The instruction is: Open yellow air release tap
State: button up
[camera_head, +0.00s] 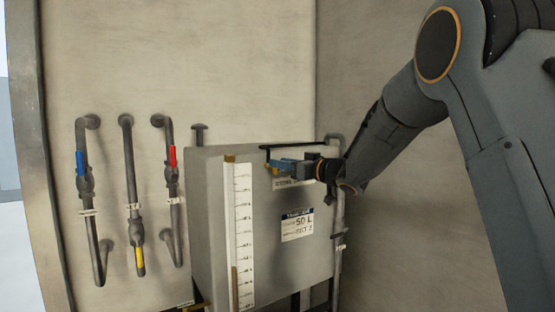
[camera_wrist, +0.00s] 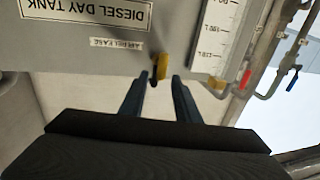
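The yellow air release tap (camera_wrist: 162,66) is on the face of the grey diesel day tank (camera_wrist: 60,62), next to an AIR RELEASE label (camera_wrist: 116,45). The wrist view shows the tank upside down. My gripper (camera_wrist: 157,80) is open, with one blue-grey finger on each side of the tap's line. The tap shows between and just beyond the fingertips; I cannot tell if either finger touches it. In the head view my gripper (camera_head: 277,165) is at the tank's upper front, and the tap there is mostly hidden.
Left of the tank, wall pipes carry a blue-handled valve (camera_head: 80,163), a yellow-handled valve (camera_head: 139,257) and a red-handled valve (camera_head: 173,157). A level gauge (camera_head: 243,235) runs down the tank front. A 50 L sign (camera_head: 298,225) is below my gripper. A pipe (camera_head: 338,245) stands at the tank's right.

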jog(key=shift+p+x, duration=0.4)
jog(key=shift+x, duration=1.35)
grip_shut()
jog(key=shift+p, duration=0.3)
grip_release()
jog(key=shift+m, duration=0.3)
jog(key=shift+d, duration=0.1)
jog(key=b+v, duration=0.2)
jog(key=v, duration=0.5)
jog(key=shift+s+d, duration=0.15)
jog(key=shift+s, duration=0.05)
